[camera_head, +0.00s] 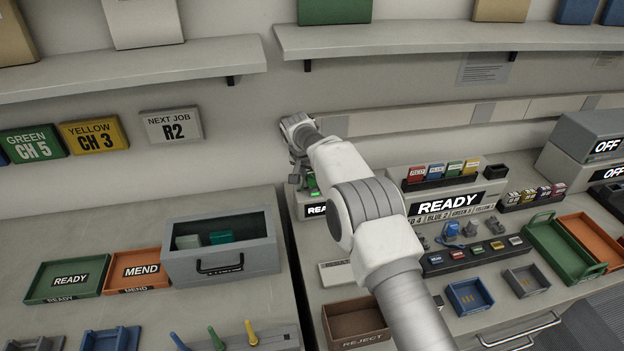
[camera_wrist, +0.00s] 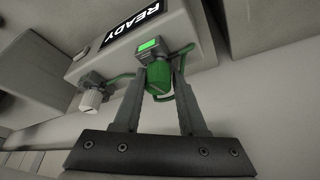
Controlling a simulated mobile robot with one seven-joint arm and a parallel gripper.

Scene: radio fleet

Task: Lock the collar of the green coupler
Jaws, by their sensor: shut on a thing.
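The green coupler (camera_wrist: 160,77) shows in the wrist view as a ribbed green collar below a small grey block with a lit green window (camera_wrist: 149,44). My gripper (camera_wrist: 160,84) is shut on it, with one finger on each side of the collar. A green cable runs from beside the coupler. In the head view my gripper (camera_head: 299,175) is at the back of the right counter, mostly hidden by my arm, and a bit of bright green (camera_head: 314,193) shows beside it. Whether the collar is locked I cannot tell.
A pale knob (camera_wrist: 91,98) sits close beside the coupler, on the unit with a READY label (camera_wrist: 133,24). On the right counter are a READY rack (camera_head: 447,201), a brown REJECT bin (camera_head: 357,325) and a green tray (camera_head: 565,250). An open grey box (camera_head: 222,262) stands on the left counter.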

